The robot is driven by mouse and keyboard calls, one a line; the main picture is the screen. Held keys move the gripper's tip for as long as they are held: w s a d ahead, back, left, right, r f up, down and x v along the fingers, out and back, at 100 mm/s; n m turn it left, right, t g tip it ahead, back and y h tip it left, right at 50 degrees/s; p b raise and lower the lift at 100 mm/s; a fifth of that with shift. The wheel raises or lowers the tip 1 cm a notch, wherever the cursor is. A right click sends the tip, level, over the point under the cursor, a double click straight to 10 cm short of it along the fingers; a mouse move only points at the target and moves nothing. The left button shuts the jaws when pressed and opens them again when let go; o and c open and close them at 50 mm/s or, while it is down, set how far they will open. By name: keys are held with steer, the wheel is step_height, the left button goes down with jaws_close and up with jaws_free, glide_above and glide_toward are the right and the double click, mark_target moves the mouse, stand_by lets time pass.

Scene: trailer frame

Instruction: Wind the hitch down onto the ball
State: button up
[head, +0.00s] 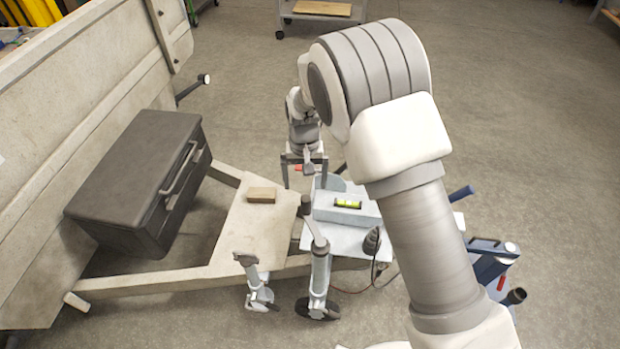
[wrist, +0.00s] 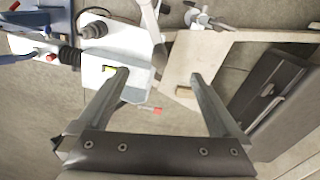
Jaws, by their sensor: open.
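My gripper (head: 304,180) points down over the drawbar's far side, beside the light-blue front plate (head: 330,234). A black ribbed boot (head: 372,241) is at the plate's front. I cannot make out the ball or its seat.
A wooden block (head: 262,194) lies on the beige drawbar plate (head: 240,240). A dark toolbox (head: 140,180) sits by the trailer body (head: 70,100). Blue equipment (head: 490,262) is at the right. A red-tipped item (wrist: 152,109) shows below the fingers.

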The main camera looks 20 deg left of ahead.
mark_target(307, 198)
step_height(307, 198, down, 10)
steer(key=b, duration=0.5)
steer(key=shift+r, duration=0.4)
steer(key=shift+c, duration=1)
jaws_close()
steer(key=shift+w+d, duration=0.1)
steer(key=shift+d, duration=0.05)
